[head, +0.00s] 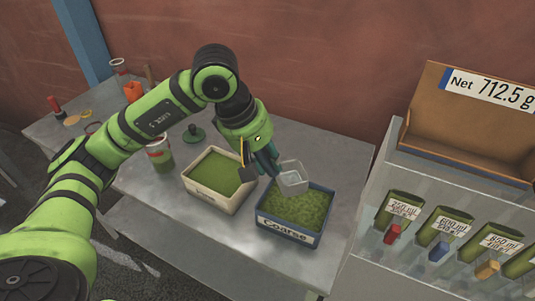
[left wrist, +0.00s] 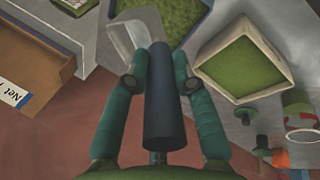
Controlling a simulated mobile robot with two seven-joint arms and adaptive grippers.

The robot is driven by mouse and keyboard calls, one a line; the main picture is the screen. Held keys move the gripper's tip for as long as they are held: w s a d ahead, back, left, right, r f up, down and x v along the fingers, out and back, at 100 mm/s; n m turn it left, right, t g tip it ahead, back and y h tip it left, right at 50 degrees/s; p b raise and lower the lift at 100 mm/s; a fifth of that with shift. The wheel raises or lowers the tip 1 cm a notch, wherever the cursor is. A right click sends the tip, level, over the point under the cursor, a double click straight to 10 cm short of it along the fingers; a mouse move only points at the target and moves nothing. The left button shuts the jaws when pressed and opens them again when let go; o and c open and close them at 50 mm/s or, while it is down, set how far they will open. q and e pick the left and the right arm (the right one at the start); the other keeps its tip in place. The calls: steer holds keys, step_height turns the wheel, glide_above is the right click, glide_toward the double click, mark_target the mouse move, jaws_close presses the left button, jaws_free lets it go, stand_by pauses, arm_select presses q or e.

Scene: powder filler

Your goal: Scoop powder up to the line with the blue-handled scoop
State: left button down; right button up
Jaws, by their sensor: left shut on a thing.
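My left gripper (head: 266,166) is shut on the dark blue handle (left wrist: 158,95) of a scoop. The scoop's clear, boxy cup (head: 292,178) is in front of the fingers, over the back part of the blue "Coarse" bin (head: 290,238). It also shows in the left wrist view (left wrist: 122,42), partly behind a finger. The cup looks empty; I cannot make out a line on it. The "Coarse" bin holds rough green powder. A cream bin (head: 205,196) beside it holds smoother green powder. My right gripper is out of view.
A jar (head: 160,153) with some green contents and a green knobbed object (head: 194,134) stand left of the bins. The front table is clear.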

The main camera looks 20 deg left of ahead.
arm_select(q)
steer(key=shift+w+a+f, duration=0.1)
steer(key=shift+a+f, duration=0.05)
steer(key=shift+f, duration=0.55)
steer(key=shift+f+b, duration=0.35)
steer(key=shift+b, duration=0.1)
steer(key=shift+f+b, duration=0.35)
steer(key=shift+f, duration=0.45)
step_height(320, 180, down, 7)
steer(key=b, duration=0.6)
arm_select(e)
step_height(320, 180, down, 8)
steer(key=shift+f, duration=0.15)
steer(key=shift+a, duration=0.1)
